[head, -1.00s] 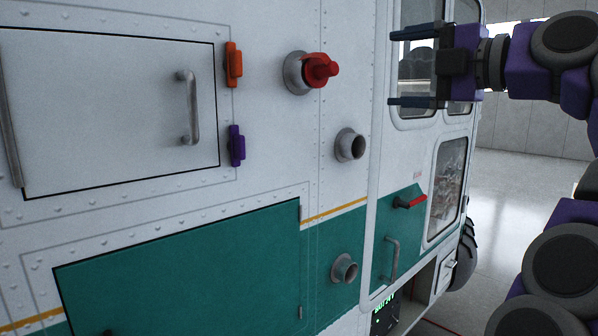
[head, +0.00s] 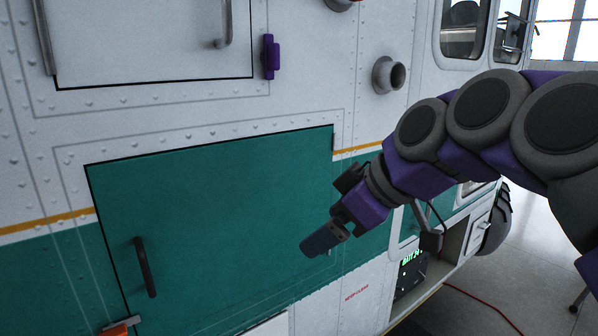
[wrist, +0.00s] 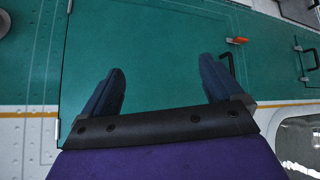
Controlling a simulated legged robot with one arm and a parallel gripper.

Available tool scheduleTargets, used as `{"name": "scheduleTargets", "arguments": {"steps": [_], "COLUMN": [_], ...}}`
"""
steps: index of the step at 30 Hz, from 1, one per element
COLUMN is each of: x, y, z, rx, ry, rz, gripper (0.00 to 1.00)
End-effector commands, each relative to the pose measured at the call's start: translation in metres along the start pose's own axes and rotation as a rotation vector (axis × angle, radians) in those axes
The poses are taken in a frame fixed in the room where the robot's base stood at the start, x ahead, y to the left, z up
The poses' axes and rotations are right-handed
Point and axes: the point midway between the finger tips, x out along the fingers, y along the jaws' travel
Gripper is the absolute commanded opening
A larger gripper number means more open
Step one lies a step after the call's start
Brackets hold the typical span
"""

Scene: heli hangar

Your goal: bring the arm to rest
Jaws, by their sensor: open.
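My gripper (head: 322,240) is in the middle of the head view, at the end of my purple and grey arm, which reaches in from the right and angles down to the left. It is in front of the right part of a green door (head: 215,220) on the vehicle's side. In the wrist view the two dark blue fingers of my gripper (wrist: 160,75) are spread apart with nothing between them. The green door (wrist: 155,45) shows behind them. I cannot tell how close the fingertips are to the panel.
The green door has a black handle (head: 145,267) and an orange latch (head: 116,329) at lower left. A white door (head: 150,40), a purple latch (head: 270,57) and a grey pipe port (head: 388,75) are above. A red cable (head: 485,305) lies on the open floor at right.

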Motion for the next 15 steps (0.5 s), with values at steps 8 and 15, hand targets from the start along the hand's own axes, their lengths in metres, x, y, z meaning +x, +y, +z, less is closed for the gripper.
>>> {"name": "scheduleTargets", "arguments": {"steps": [8,15], "x": [0.077,0.115], "y": [-0.072,-0.134], "z": [0.126,0.249], "rx": [0.368,0.688], "ry": [-0.301,-0.560], "rz": [-0.022,0.052], "gripper": [0.94,0.94]}}
